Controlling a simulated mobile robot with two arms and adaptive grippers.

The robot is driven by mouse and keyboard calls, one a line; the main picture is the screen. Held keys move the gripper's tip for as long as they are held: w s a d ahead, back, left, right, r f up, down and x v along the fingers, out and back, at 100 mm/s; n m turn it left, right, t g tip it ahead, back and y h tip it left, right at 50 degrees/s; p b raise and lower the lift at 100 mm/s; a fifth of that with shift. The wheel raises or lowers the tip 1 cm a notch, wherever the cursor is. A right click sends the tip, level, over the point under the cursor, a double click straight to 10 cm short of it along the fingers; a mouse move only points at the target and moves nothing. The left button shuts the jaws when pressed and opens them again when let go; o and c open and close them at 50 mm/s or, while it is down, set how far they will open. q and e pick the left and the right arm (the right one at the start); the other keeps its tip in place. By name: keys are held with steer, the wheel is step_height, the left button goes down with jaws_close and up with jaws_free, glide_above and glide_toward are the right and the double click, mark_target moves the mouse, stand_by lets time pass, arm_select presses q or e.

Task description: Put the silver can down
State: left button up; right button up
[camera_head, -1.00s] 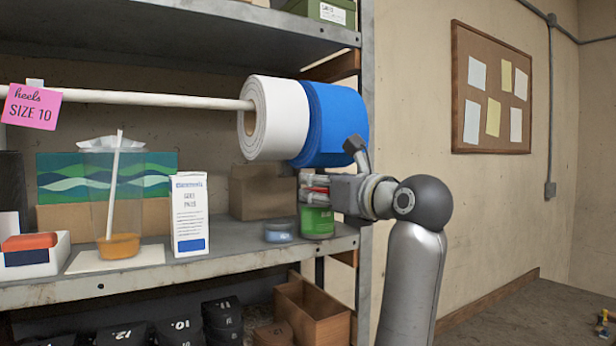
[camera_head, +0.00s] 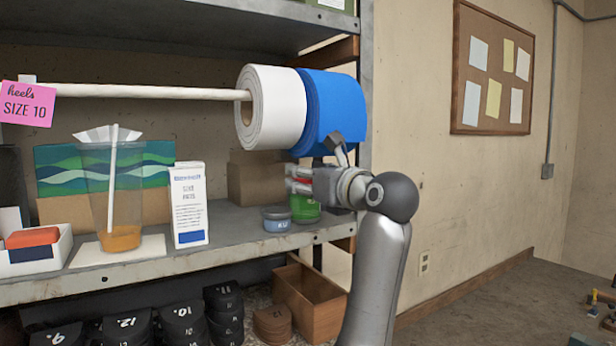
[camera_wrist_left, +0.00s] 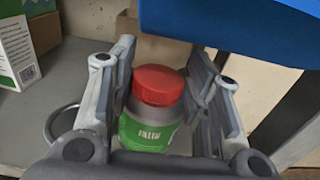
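The silver can (camera_wrist_left: 158,107) has a red lid and a green label. In the wrist view it stands between the two fingers of my left gripper (camera_wrist_left: 165,85), which are close against both its sides. In the head view the left gripper (camera_head: 301,181) is at the right end of the middle shelf (camera_head: 235,220). The can's green lower part (camera_head: 306,209) shows below the fingers, upright. Its base is at about shelf height; I cannot tell whether it touches. My right gripper is not in view.
A white carton (camera_head: 188,205) and a plastic cup (camera_head: 112,200) stand further left. A blue roll (camera_head: 332,110) and a white roll (camera_head: 272,108) hang close above the gripper. A brown box (camera_head: 255,180) is behind.

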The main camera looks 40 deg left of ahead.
arm_select(q)
steer(key=shift+o, duration=1.1)
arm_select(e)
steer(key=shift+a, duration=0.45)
arm_select(q)
steer(key=shift+r, duration=0.1)
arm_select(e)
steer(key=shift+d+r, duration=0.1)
arm_select(q)
steer(key=shift+r, duration=0.2)
steer(key=d+b, duration=0.1)
steer(key=d, duration=0.1)
steer(key=s+d+f+b, duration=0.1)
steer(key=shift+d+b, duration=0.2)
steer(key=shift+b, duration=0.15)
steer(key=b+v, duration=0.4)
steer(key=v, duration=0.4)
steer(key=shift+d+r, duration=0.25)
steer(key=shift+r, duration=0.15)
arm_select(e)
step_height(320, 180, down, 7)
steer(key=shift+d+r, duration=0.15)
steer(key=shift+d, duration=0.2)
arm_select(q)
steer(key=shift+s, duration=0.1)
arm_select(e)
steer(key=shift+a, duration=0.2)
